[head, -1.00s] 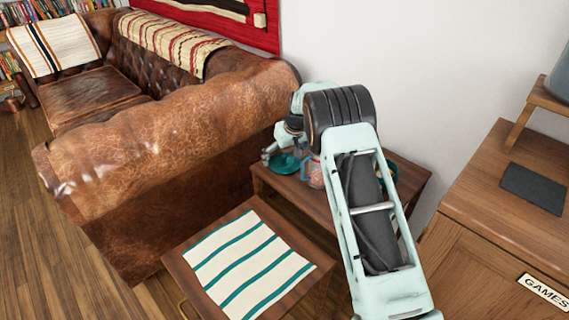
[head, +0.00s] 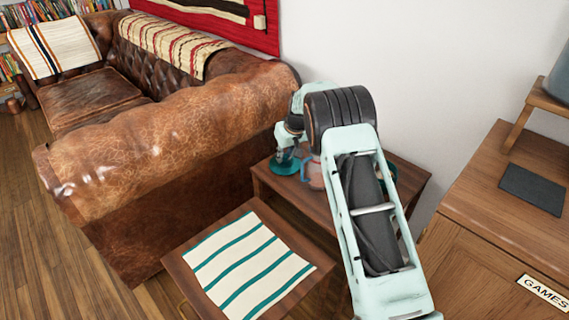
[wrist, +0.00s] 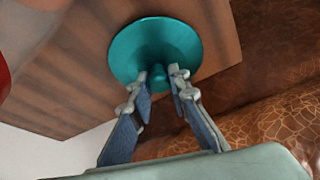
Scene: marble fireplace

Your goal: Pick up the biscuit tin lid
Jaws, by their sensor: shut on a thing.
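The biscuit tin lid is a teal round disc (head: 285,168) at the left end of the small wooden side table (head: 408,180), close to the sofa arm. In the wrist view the lid (wrist: 125,50) shows as a teal disc with a teal raised part near its middle. My gripper (wrist: 160,76) has its fingers on either side of that raised part and is shut on it. In the head view my gripper (head: 286,158) points down onto the lid. I cannot tell whether the lid touches the table.
A pinkish-orange and bluish jug or mug (head: 315,174) stands just right of the lid. A teal item (head: 391,170) is partly hidden behind my arm. The brown leather sofa (head: 160,150) is on the left. A low table with a striped cloth (head: 245,262) is in front.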

